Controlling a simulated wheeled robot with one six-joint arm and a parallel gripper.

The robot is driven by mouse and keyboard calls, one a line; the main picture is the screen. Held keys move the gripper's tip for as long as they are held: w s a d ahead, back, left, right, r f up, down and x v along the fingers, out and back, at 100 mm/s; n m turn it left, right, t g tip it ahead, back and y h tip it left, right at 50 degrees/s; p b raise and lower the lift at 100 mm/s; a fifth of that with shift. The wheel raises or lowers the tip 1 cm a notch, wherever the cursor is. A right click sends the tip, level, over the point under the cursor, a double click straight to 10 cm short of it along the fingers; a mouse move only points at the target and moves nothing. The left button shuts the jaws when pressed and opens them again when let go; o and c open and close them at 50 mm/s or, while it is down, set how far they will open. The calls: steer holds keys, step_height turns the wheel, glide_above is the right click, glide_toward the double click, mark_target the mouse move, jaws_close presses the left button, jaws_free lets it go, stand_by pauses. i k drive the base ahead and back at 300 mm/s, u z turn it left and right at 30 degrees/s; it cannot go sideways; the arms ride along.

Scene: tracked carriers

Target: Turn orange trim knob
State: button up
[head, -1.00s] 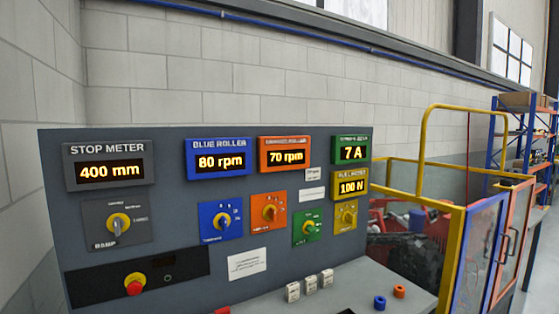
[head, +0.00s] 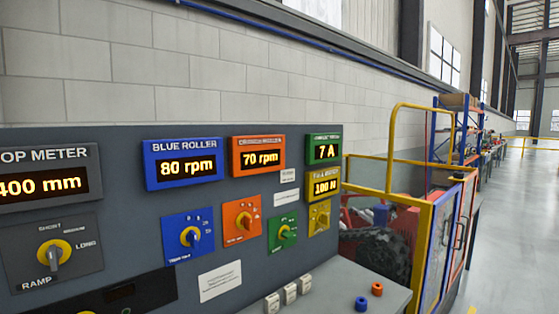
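The orange trim knob (head: 243,221) sits on an orange square plate on the grey control panel, near the middle of the head view. It is a round orange knob with a pointer bar; its dial marks are too small to read. The orange display (head: 259,158) above it reads 70 rpm. My gripper is not in view, and nothing touches the orange knob.
The blue display (head: 185,165) reads 80 rpm. A ramp selector (head: 54,254) is at left. A yellow-railed enclosure (head: 431,235) stands right; open floor (head: 517,235) lies beyond.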

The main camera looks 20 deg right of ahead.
mark_target(246, 221)
steer(key=u, duration=2.75)
steer(key=k, duration=1.15)
steer(key=z, duration=1.55)
steer(key=i, duration=0.5)
